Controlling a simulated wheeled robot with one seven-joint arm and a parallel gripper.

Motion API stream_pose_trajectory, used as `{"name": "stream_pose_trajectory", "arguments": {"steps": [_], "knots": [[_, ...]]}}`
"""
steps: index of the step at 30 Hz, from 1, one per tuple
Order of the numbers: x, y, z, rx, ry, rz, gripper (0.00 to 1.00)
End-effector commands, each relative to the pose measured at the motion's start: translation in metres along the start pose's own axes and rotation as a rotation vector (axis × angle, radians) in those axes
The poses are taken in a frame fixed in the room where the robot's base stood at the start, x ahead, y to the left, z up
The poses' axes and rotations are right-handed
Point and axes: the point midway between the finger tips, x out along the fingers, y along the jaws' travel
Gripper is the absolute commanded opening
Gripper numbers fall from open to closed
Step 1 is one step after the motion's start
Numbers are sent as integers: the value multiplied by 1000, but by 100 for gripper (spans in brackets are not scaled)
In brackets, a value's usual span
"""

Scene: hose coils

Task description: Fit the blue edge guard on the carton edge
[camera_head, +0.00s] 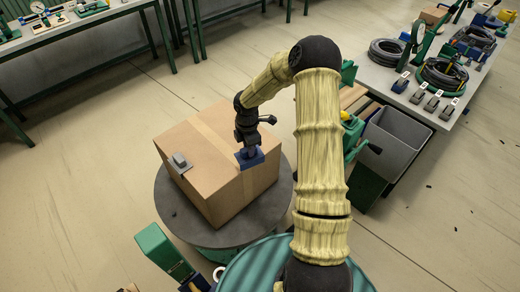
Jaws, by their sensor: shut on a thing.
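A brown carton (214,188) with a paler tape strip stands on a round dark table (274,208). My gripper (248,147) points down over the carton's right top edge and is shut on the blue edge guard (250,159). The guard is at that edge, near the tape strip. I cannot tell whether it is seated on the edge or just above it. My fingers hide the guard's upper part. A grey edge guard (179,162) sits on the carton's left top edge.
A grey bin (396,137) stands right of my arm. A bench (449,120) with hose coils (441,76) is at the right, another bench (80,21) at the upper left. A green box (163,250) is in front of the round table. Open floor lies left of the carton.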

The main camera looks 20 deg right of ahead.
Motion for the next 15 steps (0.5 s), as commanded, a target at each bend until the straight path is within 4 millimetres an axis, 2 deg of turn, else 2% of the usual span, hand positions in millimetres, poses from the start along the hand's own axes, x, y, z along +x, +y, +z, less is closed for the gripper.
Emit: {"name": "stream_pose_trajectory", "arguments": {"steps": [1,6,15], "knots": [[-9,6,-6,-72,2,1,1],[-15,16,-17,-243,2,-1,1],[-14,18,-19,-287,2,0,1]]}}
